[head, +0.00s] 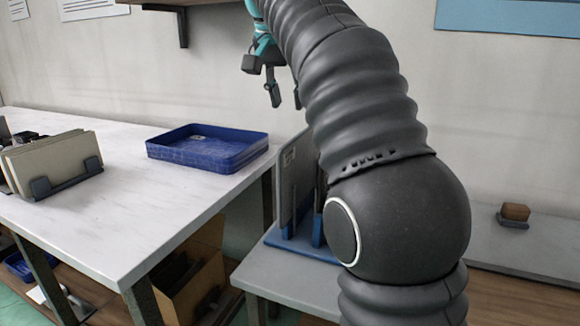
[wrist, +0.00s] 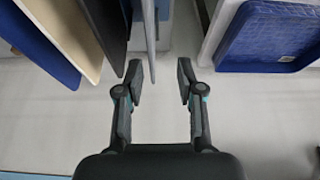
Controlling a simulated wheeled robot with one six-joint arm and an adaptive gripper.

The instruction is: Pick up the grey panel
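My gripper (wrist: 161,78) is open in the wrist view, its two fingers apart with nothing held between the tips. A thin grey panel (wrist: 151,40), seen nearly edge-on, stands just ahead, in line with the gap and nearer the left finger. In the head view my gripper (head: 284,92) hangs high, fingers down, above a rack with a blue base (head: 285,242). A grey upright panel (head: 293,175) stands in that rack. My arm hides the rack's right part.
In the wrist view, black (wrist: 112,28), beige (wrist: 65,28) and blue (wrist: 38,45) panels stand left; a blue tray (wrist: 272,35) lies right. In the head view, a blue tray (head: 205,152) and a holder of beige panels (head: 55,165) are on the white table (head: 125,215).

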